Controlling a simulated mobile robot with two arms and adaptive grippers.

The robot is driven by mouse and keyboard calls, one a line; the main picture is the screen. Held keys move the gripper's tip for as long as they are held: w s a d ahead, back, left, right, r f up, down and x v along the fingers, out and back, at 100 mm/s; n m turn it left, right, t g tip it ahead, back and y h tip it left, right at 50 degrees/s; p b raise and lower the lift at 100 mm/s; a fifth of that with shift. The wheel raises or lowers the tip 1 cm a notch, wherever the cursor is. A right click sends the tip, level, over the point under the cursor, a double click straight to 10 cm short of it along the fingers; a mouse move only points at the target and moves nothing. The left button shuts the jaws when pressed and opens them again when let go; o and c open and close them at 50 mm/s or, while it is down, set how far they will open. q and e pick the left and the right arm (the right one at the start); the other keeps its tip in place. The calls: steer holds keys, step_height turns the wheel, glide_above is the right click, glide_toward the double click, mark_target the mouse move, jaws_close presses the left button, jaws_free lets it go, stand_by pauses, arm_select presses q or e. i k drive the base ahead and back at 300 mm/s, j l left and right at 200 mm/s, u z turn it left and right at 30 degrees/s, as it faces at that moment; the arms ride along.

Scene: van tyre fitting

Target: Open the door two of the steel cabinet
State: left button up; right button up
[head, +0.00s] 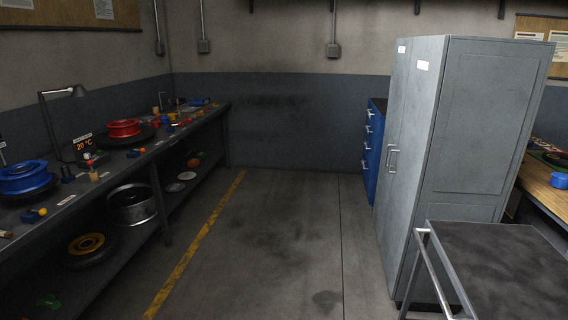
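The grey steel cabinet (470,140) stands upright at the right of the head view, seen from its side at an angle. Its front faces left and has two tall doors, the nearer door (417,150) and the farther door (397,110). Both look shut. A small white label is at the top of each door. I cannot read which door is two. Neither of my grippers is in view.
A cart with a dark top (500,265) and metal push bar stands close at the lower right, by the cabinet's near end. A blue drawer unit (373,150) is behind the cabinet. A long cluttered workbench (110,165) runs along the left. The middle floor (270,240) is clear.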

mark_target(428, 52)
steer(key=i+z, duration=0.15)
steer(key=i, duration=0.6)
steer(key=i+z, duration=0.15)
steer(key=i, duration=0.55)
steer(key=i+j+z, duration=0.1)
steer(key=i, duration=0.6)
steer(key=i+z, duration=0.2)
steer(key=i, duration=0.3)
steer(key=i+j+z, duration=0.2)
steer(key=i, duration=0.3)
steer(key=i+j+z, duration=0.2)
steer(key=i, duration=0.3)
